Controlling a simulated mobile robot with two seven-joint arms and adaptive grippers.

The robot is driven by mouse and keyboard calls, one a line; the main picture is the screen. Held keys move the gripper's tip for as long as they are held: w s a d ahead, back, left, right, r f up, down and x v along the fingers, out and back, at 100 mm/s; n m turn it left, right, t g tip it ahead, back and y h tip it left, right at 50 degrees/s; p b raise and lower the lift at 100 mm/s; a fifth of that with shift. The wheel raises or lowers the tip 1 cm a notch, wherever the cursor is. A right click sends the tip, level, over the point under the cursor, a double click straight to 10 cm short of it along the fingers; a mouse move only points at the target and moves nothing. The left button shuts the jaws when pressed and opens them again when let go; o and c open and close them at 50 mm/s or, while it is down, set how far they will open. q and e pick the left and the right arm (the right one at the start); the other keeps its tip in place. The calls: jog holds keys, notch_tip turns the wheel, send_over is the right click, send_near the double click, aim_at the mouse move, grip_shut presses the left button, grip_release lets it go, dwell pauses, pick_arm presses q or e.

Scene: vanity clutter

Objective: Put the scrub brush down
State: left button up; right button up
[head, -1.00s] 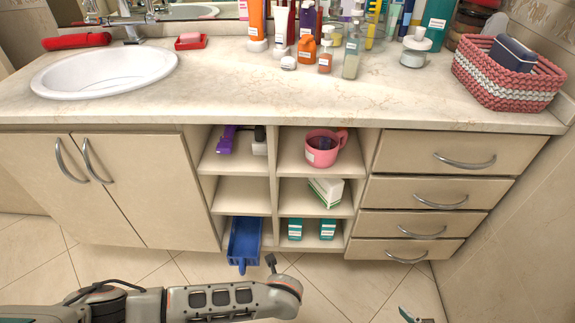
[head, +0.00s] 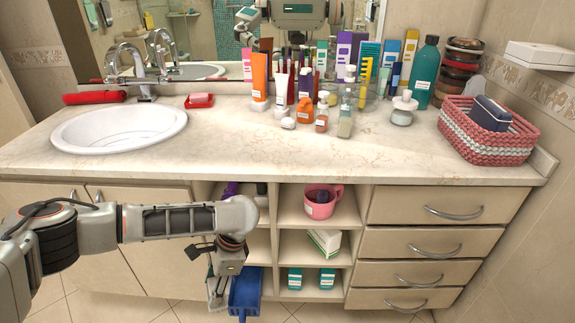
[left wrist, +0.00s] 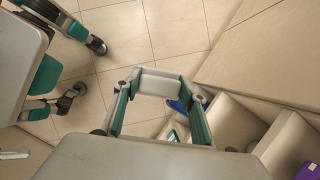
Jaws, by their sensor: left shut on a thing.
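My left gripper (head: 216,288) hangs low in front of the cabinet, fingers pointing down, just left of a blue dustpan-like bin (head: 245,294). In the left wrist view its green-edged fingers (left wrist: 160,88) are shut on a pale block (left wrist: 160,82), which I take to be the scrub brush. Its bristles do not show, and in the head view it cannot be told apart from the fingers. My right gripper is not in view.
Open shelves hold a pink mug (head: 322,202), a white-green box (head: 325,241) and teal boxes (head: 327,278). The counter (head: 250,155) has a sink (head: 120,133), crowded bottles and a woven basket (head: 488,142). Its front middle is clear.

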pick_arm(q)
jog(key=s+a+r+n+g+h+p, duration=0.1)
jog(key=s+a+r+n+h, duration=0.1)
jog(key=r+n, duration=0.5)
jog(key=s+a+r+n+g+h+p, duration=0.1)
jog(key=r+n, duration=0.6)
jog(key=r, duration=0.9)
jog(key=s+a+h+p, duration=0.1)
jog(key=s+a, duration=0.1)
jog(key=shift+s+a+g, duration=0.2)
jog(key=shift+s+g, duration=0.1)
jog(key=shift+g, duration=0.1)
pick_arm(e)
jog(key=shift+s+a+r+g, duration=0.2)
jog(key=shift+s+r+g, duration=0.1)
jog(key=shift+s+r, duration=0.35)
pick_arm(q)
jog(key=shift+f, duration=0.1)
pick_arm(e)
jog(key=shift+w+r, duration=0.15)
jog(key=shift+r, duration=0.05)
